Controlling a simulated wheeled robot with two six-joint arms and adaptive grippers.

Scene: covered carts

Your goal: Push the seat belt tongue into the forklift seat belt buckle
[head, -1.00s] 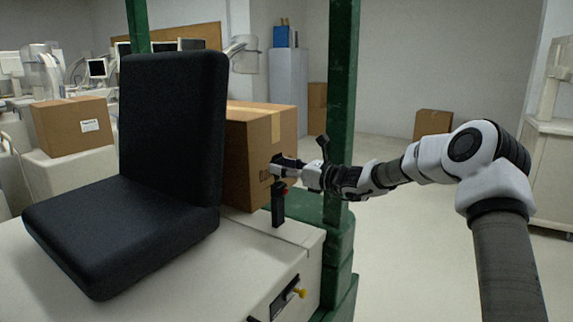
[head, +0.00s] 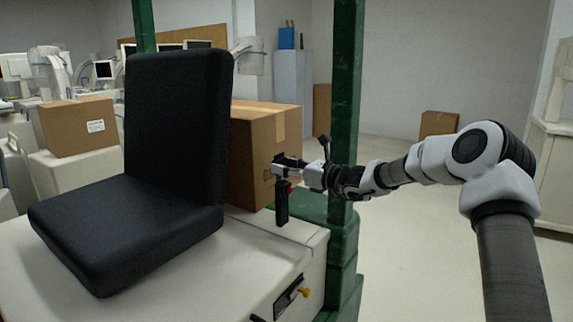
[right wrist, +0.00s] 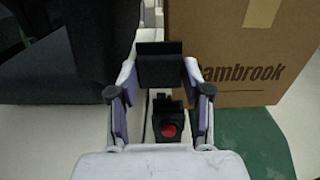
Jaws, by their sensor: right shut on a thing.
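The seat belt buckle (head: 282,206) is a black upright stalk beside the seat, with a red button at its top. In the right wrist view the buckle (right wrist: 167,128) shows its red button facing the camera. My right gripper (head: 281,167) is just above the buckle, shut on a dark piece that I take for the tongue (right wrist: 160,66). That piece lies across between the fingertips in the right wrist view. Its lower edge and any contact with the buckle cannot be made out. My left gripper is not in view.
The black seat (head: 130,215) stands left of the buckle on the pale forklift body (head: 180,280). A green post (head: 345,110) rises close to my right wrist. A cardboard box (head: 250,180) is right behind the gripper. Open floor lies to the right.

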